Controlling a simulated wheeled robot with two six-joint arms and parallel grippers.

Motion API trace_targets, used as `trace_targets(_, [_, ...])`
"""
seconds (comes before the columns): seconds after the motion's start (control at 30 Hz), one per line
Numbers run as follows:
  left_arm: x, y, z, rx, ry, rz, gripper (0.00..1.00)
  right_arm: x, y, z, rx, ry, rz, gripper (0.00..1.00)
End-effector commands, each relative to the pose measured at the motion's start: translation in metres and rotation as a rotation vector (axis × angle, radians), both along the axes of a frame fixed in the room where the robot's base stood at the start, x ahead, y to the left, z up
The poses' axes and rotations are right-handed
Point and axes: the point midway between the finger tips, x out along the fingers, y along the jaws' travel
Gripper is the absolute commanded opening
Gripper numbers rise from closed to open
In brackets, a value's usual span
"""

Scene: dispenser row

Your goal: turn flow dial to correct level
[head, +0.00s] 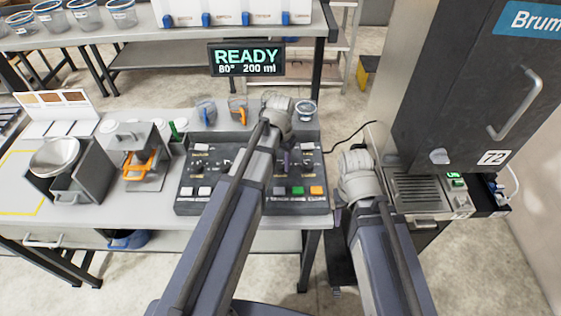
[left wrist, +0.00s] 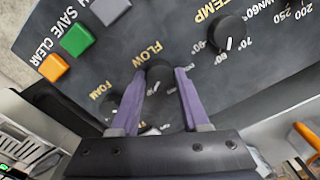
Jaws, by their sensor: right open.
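The control panel (head: 255,205) stands on the table, with dials, white buttons and a row of green and orange buttons at its right. In the left wrist view the dark FLOW dial (left wrist: 158,72) sits between the two purple fingers of my left gripper (left wrist: 160,78). In the head view my left arm covers this part of the panel. My right gripper (head: 355,172) is open and apart from the panel, right of the table; its fingers are mostly hidden.
The TEMP dial (left wrist: 230,32) is close by the FLOW dial. A display (head: 246,60) reads READY, 80°, 200 ml. A bowl holder (head: 75,180) and an orange-handled item (head: 142,162) stand left of the panel. A tall grey machine (head: 450,90) stands at right.

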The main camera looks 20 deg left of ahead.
Motion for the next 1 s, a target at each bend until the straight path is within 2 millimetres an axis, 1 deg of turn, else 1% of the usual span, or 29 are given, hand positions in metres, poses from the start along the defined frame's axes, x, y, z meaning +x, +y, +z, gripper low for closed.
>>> trace_targets(0.03, [0.000,0.000,0.000,0.000,0.000,0.000,0.52,0.000,0.000,0.000,0.000,0.000,0.000,0.50])
trace_targets(0.23, [0.000,0.000,0.000,0.000,0.000,0.001,0.74,0.000,0.000,0.000,0.000,0.000,0.000,0.50])
trace_targets(0.53, [0.000,0.000,0.001,0.000,0.000,0.001,0.74,0.000,0.000,0.001,0.000,0.000,0.000,0.50])
trace_targets(0.67, [0.000,0.000,0.006,0.000,0.000,0.001,0.74,0.000,0.000,0.007,0.000,0.000,0.000,0.50])
trace_targets(0.87, [0.000,0.000,0.026,0.000,0.000,0.001,0.74,0.000,0.000,0.026,0.000,0.000,0.001,0.50])
trace_targets(1.0, [0.000,0.000,0.045,0.000,0.000,0.001,0.74,0.000,0.000,0.045,0.000,0.000,0.001,0.50])
